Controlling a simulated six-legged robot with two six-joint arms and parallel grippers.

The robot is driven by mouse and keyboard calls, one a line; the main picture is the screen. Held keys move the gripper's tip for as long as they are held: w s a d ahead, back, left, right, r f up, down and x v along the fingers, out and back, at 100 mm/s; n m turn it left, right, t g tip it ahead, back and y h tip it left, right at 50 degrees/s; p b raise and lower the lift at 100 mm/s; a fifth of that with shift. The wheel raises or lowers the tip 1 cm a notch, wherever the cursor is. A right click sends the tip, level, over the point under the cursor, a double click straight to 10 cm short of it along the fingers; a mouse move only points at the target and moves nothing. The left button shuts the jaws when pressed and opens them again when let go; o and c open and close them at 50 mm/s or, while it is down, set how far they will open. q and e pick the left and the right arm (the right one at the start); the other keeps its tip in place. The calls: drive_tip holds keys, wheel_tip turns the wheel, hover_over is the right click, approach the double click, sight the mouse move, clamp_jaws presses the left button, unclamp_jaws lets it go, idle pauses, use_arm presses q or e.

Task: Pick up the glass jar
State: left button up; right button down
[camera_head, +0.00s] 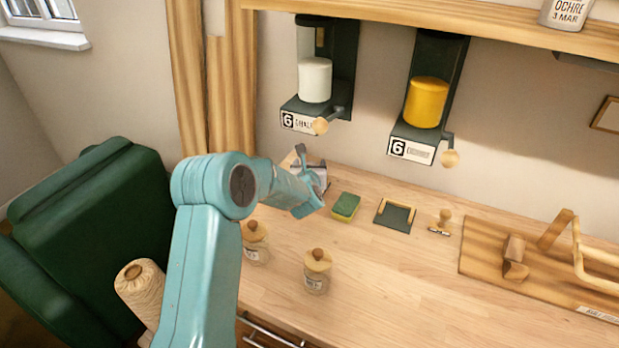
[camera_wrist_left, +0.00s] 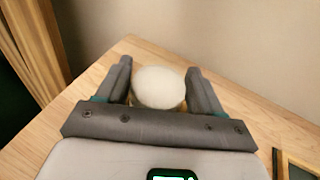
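My left gripper (camera_head: 306,184) is at the back left of the table, one finger on each side of a pale, labelled object (camera_head: 319,172). In the left wrist view, the fingers of the gripper (camera_wrist_left: 160,78) flank a round white top (camera_wrist_left: 159,87), with hardly any gap at either side. I cannot tell whether they press on it, or whether it is a glass jar. Two glass jars with wooden knobbed lids stand upright nearer the front edge: one at the left (camera_head: 256,247), one to its right (camera_head: 316,279). My right gripper is not in view.
A green and yellow sponge (camera_head: 345,207), a dark tray (camera_head: 395,215) and a wooden-handled stamp (camera_head: 441,222) lie right of the gripper. Two dispensers, white (camera_head: 315,80) and yellow (camera_head: 427,102), hang above. A wooden board (camera_head: 485,255) lies at the right. The front middle table is clear.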

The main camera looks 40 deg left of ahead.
use_arm(q)
drive_tip(key=s+a+r+b, duration=0.1)
drive_tip(key=s+a+b, duration=0.2)
drive_tip(key=a, duration=0.1)
drive_tip(key=s+a+r+b, duration=0.1)
drive_tip(key=s+a+b, duration=0.3)
drive_tip(key=a, duration=0.1)
drive_tip(key=s+a+r+b, duration=0.1)
drive_tip(key=s+a+b, duration=0.2)
drive_tip(key=a, duration=0.2)
drive_tip(key=shift+s+a+r, duration=0.15)
drive_tip(key=shift+s+r, duration=0.1)
